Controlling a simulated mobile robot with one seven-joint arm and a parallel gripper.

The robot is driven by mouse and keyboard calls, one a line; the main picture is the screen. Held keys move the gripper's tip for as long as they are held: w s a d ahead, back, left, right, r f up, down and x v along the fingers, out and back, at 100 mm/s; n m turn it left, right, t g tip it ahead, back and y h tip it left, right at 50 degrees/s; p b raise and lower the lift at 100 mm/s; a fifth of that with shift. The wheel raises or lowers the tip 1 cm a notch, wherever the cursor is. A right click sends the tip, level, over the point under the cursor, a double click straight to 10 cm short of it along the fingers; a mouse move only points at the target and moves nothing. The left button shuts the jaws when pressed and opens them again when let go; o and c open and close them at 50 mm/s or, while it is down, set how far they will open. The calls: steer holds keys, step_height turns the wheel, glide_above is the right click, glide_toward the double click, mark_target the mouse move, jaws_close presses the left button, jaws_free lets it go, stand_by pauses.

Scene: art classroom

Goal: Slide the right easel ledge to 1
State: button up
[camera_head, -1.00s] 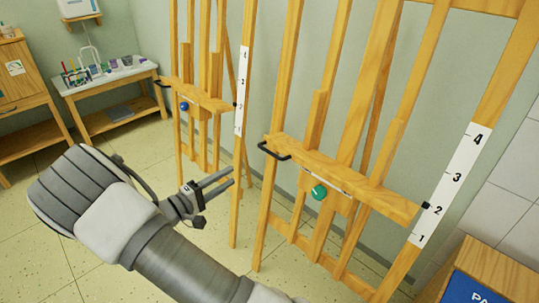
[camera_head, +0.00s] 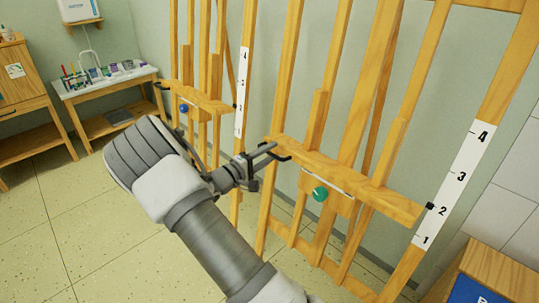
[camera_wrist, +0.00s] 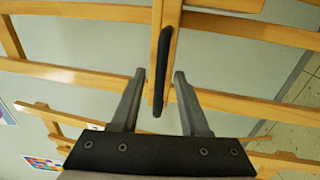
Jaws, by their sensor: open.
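The right easel's wooden ledge (camera_head: 345,178) spans its frame. A black pointer (camera_head: 430,206) at its right end sits close to the 2 on the white scale (camera_head: 458,180), which is marked 1 to 4. A black handle (camera_head: 281,156) sticks out at the ledge's left end, and a green knob (camera_head: 320,194) is below the middle. My gripper (camera_head: 270,150) is at this handle. In the wrist view the black handle (camera_wrist: 162,75) lies between the two open fingers (camera_wrist: 156,98), with gaps on both sides.
A wooden cabinet with a blue panel (camera_head: 470,288) stands at the lower right. A table with art supplies (camera_head: 105,80) is at the back left. The floor at left is clear.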

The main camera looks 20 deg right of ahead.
jaws_close()
stand_by(1.5)
